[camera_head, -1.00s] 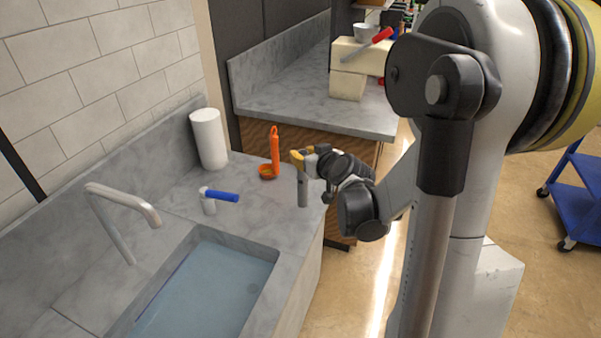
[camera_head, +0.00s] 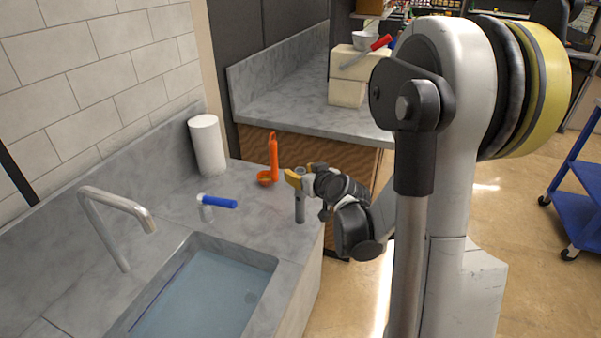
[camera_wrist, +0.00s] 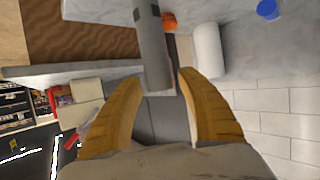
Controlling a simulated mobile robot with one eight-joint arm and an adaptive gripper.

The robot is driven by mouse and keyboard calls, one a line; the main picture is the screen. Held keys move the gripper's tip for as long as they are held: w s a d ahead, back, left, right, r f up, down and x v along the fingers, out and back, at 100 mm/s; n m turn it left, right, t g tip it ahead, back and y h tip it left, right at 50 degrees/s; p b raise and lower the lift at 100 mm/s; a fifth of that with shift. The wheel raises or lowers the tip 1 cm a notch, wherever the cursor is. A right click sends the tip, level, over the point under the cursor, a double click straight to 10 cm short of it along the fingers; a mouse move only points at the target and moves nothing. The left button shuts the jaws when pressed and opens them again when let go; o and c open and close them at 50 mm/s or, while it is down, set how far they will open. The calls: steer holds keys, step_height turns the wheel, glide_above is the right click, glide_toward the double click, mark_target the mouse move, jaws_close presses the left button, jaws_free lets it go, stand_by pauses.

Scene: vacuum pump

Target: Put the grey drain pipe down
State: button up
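The grey drain pipe (camera_head: 300,208) is a short upright tube at the right front part of the sink counter (camera_head: 262,215). My gripper (camera_head: 298,181) comes from the right, and its yellow fingers are shut around the pipe near its top. In the wrist view my gripper (camera_wrist: 161,78) has the pipe (camera_wrist: 153,45) between the fingertips, with its near end showing. The pipe's lower end is at or just above the counter; I cannot tell whether it touches.
The water-filled sink (camera_head: 200,300) and tap (camera_head: 120,215) are to the left. The counter's right edge is close to the pipe.

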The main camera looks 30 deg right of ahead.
steer(key=shift+r, duration=0.1)
steer(key=shift+s+r+p, duration=0.1)
steer(key=shift+r+p, duration=0.15)
steer(key=shift+p, duration=0.05)
steer(key=p+v, duration=0.3)
steer(key=v, duration=0.9)
steer(key=s+a+r+n+g+y, duration=0.1)
steer(key=s+a+g+y, duration=0.15)
steer(key=a, duration=0.95)
steer(key=s+a+r+g, duration=0.1)
steer(key=s+a+g, duration=0.1)
steer(key=s, duration=0.3)
steer(key=s+a+r+g, duration=0.1)
steer(key=s+a+g, duration=0.1)
steer(key=s+a, duration=0.2)
steer(key=shift+s+a+h, duration=0.3)
steer(key=shift+s+h, duration=0.15)
steer(key=shift+s, duration=0.7)
